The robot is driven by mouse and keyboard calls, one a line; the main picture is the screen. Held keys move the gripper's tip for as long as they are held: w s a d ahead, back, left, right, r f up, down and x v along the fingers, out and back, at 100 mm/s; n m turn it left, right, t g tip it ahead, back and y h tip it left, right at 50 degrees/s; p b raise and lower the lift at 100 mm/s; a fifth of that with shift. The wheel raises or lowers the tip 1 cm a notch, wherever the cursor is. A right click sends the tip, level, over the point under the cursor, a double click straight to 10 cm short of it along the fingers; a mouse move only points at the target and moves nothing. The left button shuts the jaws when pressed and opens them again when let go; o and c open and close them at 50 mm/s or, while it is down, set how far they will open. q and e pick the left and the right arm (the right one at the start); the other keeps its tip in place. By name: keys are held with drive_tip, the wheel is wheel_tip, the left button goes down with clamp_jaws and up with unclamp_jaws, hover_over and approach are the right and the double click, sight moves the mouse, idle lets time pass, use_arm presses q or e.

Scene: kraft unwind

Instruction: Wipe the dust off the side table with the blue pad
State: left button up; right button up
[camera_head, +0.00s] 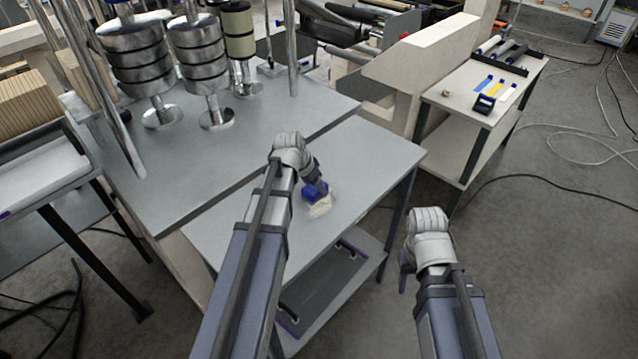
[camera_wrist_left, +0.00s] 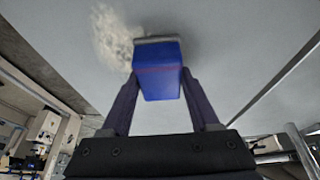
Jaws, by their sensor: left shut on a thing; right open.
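The side table (camera_head: 370,165) has a grey top in the middle of the head view. A pale patch of dust (camera_head: 321,208) lies on it, and it also shows in the left wrist view (camera_wrist_left: 112,40) just left of the pad. My left gripper (camera_head: 306,181) is shut on the blue pad (camera_head: 316,191). In the left wrist view the blue pad (camera_wrist_left: 157,72) sits between both fingers, its grey underside at the tabletop beside the dust. Whether it presses on the top I cannot tell. My right gripper (camera_head: 405,268) is open and empty, off the table's right side.
A larger grey table (camera_head: 250,120) with metal roller stacks (camera_head: 200,65) adjoins at the back left. The side table has a lower shelf (camera_head: 325,290). A white-topped cart (camera_head: 460,95) with tape pieces stands at the back right. Cables (camera_head: 560,180) lie on the floor.

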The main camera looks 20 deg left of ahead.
sight(311, 202)
use_arm(q)
drive_tip(key=shift+s+a, duration=0.3)
drive_tip(key=shift+s, duration=0.4)
drive_tip(key=shift+s+a, duration=0.3)
drive_tip(key=shift+s, duration=0.45)
drive_tip(key=shift+s+a, duration=0.3)
drive_tip(key=shift+s, duration=0.4)
drive_tip(key=shift+s, duration=0.1)
drive_tip(key=shift+s+a+f, duration=0.1)
drive_tip(key=shift+s+a, duration=0.2)
drive_tip(key=shift+s, duration=0.45)
drive_tip(key=shift+s+a, duration=0.3)
drive_tip(key=shift+s, duration=0.45)
drive_tip(key=shift+s+d, duration=0.35)
drive_tip(key=shift+d, duration=0.5)
drive_tip(key=shift+w+d, duration=0.35)
drive_tip(key=shift+w, duration=0.45)
drive_tip(key=shift+w+d, duration=0.3)
drive_tip(key=shift+w, duration=0.5)
drive_tip(key=shift+w+d, duration=0.35)
drive_tip(key=shift+w, duration=0.5)
drive_tip(key=shift+w+d, duration=0.3)
drive_tip(key=shift+w, duration=0.5)
